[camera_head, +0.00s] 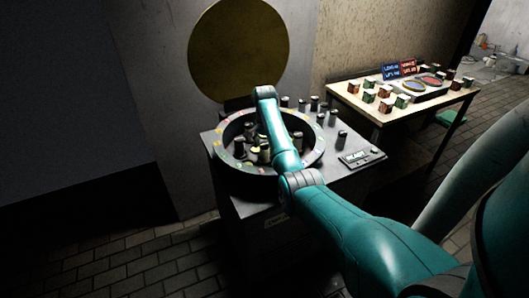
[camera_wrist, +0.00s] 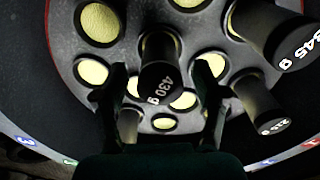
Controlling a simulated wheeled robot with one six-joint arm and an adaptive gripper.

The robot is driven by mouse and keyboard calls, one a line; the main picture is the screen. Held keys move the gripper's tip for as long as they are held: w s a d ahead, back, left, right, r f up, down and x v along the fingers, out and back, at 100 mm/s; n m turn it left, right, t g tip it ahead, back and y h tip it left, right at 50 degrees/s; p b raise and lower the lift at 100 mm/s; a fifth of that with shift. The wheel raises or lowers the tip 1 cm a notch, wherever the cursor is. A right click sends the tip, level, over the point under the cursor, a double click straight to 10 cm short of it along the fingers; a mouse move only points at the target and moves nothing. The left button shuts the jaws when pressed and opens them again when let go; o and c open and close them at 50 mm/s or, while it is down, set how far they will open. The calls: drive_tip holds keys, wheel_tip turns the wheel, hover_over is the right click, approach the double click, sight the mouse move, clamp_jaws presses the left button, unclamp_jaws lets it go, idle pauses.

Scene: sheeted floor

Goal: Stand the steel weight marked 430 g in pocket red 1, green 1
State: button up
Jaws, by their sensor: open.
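The steel weight marked 430 g (camera_wrist: 161,85) is a dark cylinder in the wrist view, its marked top facing the camera. Its lower end appears to meet a yellow-floored pocket in a grey plate (camera_wrist: 200,32). My gripper (camera_wrist: 162,100) is open, with one finger on each side of this weight; I cannot tell whether either finger touches it. In the head view the round drum (camera_head: 222,163) holds several weights, and my arm partly hides it. Coloured marks line its rim. I cannot read which pocket is red 1, green 1.
Close by stand a weight marked 345 g (camera_wrist: 280,38) and a smaller-looking one (camera_wrist: 262,108). Several pockets look empty. More weights (camera_head: 341,141) stand on the cabinet top (camera_head: 325,165) beside a small display (camera_head: 356,158). A table (camera_head: 440,107) with coloured blocks is at right.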

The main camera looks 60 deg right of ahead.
wheel_tip(320, 180, up, 9)
idle(0.3)
